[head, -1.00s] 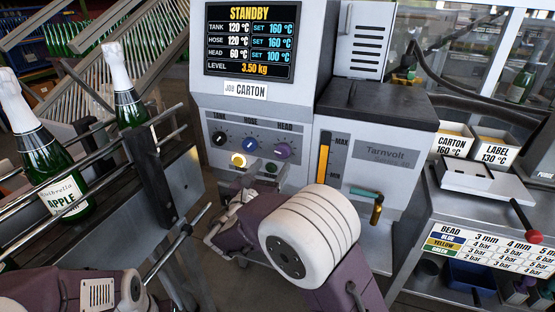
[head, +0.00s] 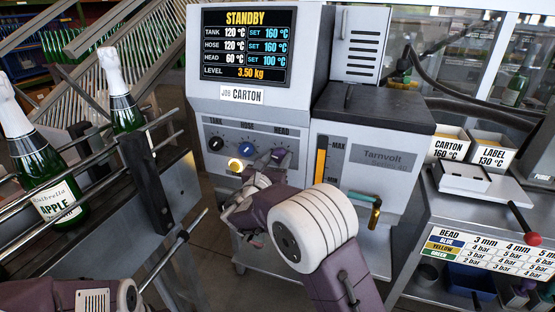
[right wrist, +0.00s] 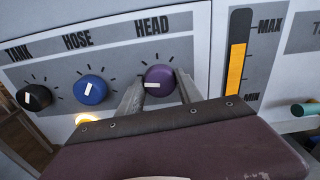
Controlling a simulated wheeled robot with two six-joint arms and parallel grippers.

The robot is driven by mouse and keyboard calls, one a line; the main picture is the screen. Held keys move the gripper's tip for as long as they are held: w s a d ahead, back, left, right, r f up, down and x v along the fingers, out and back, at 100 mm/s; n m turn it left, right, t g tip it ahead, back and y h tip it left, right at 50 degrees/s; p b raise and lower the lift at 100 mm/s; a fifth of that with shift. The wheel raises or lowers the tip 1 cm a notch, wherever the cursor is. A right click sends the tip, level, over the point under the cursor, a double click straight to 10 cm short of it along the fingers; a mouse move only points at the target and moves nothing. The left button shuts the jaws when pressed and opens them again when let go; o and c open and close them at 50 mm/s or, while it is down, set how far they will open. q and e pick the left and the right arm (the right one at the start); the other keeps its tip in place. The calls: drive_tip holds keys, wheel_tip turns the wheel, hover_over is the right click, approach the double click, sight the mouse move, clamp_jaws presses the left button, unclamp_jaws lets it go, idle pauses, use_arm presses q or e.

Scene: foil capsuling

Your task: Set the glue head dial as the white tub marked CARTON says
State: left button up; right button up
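The purple HEAD dial (head: 279,154) is on the glue unit's front panel. In the right wrist view the HEAD dial (right wrist: 159,81) has its white mark pointing left. My right gripper (head: 270,168) is at the dial, and its fingers (right wrist: 158,90) stand open on either side of it, with small gaps showing. The white tub marked CARTON (head: 451,144) reads 160 °C. The display (head: 245,45) shows STANDBY, with HEAD at 60 °C and set 100 °C; TANK and HOSE are set 160 °C. My left arm shows at the lower left; its gripper is out of view.
The black TANK dial (right wrist: 34,97) and blue HOSE dial (right wrist: 90,90) are left of HEAD. A lit yellow button (head: 236,165) is below them. Bottles (head: 121,90) stand on a railed conveyor at left. The LABEL tub (head: 491,151) reads 130 °C.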

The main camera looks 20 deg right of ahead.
drive_tip(key=shift+f+m+b, duration=0.25)
drive_tip(key=shift+m+b, duration=0.25)
drive_tip(key=shift+b, duration=0.4)
drive_tip(key=m+b, duration=0.4)
drive_tip(key=b, duration=0.1)
drive_tip(key=m+b, duration=0.3)
drive_tip(key=b, duration=0.2)
drive_tip(key=shift+f+m, duration=0.2)
drive_tip(key=shift+m, duration=0.2)
drive_tip(key=m+b, duration=0.8)
drive_tip(key=b, duration=0.1)
drive_tip(key=m+b, duration=0.3)
drive_tip(key=shift+r+m, duration=0.15)
drive_tip(key=shift+m, duration=0.15)
drive_tip(key=shift+r+m+b, duration=0.1)
drive_tip(key=shift+m+b, duration=0.9)
drive_tip(key=shift+m, duration=0.6)
drive_tip(key=o, duration=1.4)
drive_tip(key=shift+r, duration=0.1)
drive_tip(key=shift+c, duration=0.2)
